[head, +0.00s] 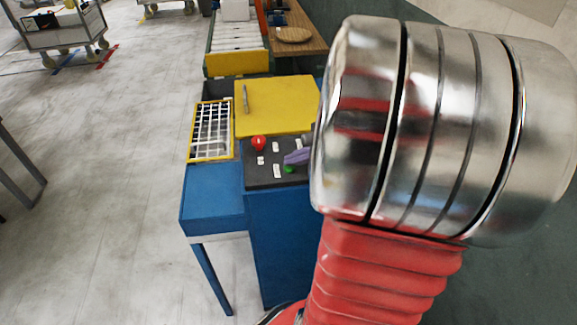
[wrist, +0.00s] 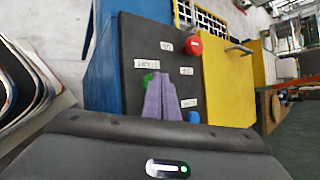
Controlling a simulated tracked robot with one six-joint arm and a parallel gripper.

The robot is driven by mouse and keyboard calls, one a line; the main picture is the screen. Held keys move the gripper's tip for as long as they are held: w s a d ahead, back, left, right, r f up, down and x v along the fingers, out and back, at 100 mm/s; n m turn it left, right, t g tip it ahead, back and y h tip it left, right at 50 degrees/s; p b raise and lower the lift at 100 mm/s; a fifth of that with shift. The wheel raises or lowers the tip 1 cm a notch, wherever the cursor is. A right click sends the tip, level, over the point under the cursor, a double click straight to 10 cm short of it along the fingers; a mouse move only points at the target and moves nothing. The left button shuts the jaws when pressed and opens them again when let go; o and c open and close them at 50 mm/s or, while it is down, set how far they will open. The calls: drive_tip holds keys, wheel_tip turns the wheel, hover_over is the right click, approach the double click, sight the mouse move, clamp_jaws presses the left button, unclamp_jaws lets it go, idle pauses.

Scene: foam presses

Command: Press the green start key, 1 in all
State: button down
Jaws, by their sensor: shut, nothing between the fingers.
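The green start key (head: 290,169) is on the dark control panel (head: 262,178) of the blue press, near the panel's front edge. It also shows in the wrist view (wrist: 149,78), where my purple fingers partly cover it. My gripper (head: 288,159) has its fingers together, with nothing between them. In the wrist view the fingertips (wrist: 160,76) overlap the right side of the green key. In the head view they appear just above it. I cannot tell whether they touch it. My arm hides the panel's right end in the head view.
A red mushroom button (head: 259,142) and a blue key (wrist: 193,116) share the panel, with white labels beside them. A yellow lid (head: 275,108) with a handle lies behind the panel. A yellow-framed grid (head: 211,130) stands to the left.

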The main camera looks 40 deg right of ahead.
sight(293, 169)
drive_tip(key=shift+f, duration=0.2)
drive_tip(key=shift+r, duration=0.1)
idle(0.4)
drive_tip(key=shift+r, duration=0.85)
drive_tip(key=shift+r, duration=2.5)
